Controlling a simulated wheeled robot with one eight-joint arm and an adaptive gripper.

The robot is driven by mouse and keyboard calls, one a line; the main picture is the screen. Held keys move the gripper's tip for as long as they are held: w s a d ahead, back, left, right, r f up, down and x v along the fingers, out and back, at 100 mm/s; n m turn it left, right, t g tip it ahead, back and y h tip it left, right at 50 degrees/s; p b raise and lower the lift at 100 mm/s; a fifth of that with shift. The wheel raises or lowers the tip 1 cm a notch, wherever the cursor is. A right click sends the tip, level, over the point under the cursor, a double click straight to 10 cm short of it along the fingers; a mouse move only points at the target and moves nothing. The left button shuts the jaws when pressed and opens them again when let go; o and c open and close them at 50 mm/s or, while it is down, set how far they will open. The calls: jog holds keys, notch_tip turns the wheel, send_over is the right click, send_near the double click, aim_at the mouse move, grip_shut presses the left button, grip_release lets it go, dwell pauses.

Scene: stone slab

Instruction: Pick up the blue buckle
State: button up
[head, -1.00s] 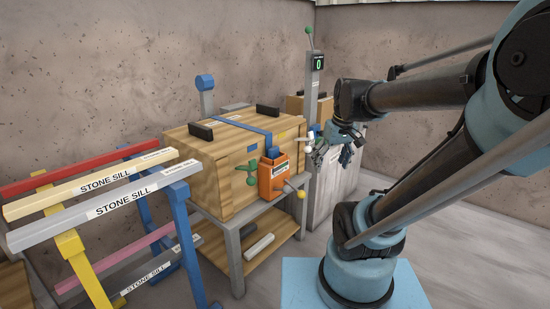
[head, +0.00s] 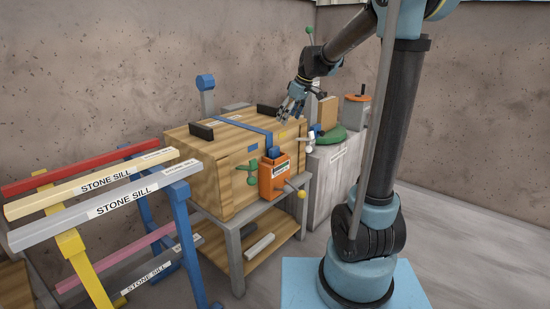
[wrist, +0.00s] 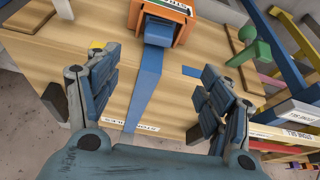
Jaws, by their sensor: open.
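A blue buckle (head: 273,153) sits in the top of an orange box (head: 279,178) on the front of a wooden crate (head: 212,172). A blue strap (head: 250,130) runs across the crate's lid towards it. In the wrist view the buckle (wrist: 158,31) is at the top centre, inside the orange box's opening, with the strap (wrist: 144,83) leading to it. My gripper (head: 288,113) is open and empty above the right back part of the lid, apart from the buckle. In the wrist view its fingers (wrist: 157,92) stand either side of the strap.
A green handle (head: 247,168) and a yellow knob (head: 301,194) stick out near the orange box. Black blocks (head: 201,131) stand on the lid. Stone sills on trestles (head: 103,203) are at left; a grey cabinet (head: 334,181) stands at right.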

aim_at(275, 148)
jog(key=x, duration=1.7)
jog(key=shift+w+a+f, duration=0.15)
jog(key=shift+w+a, duration=0.2)
jog(key=shift+a, duration=0.05)
jog(key=c, duration=1.2)
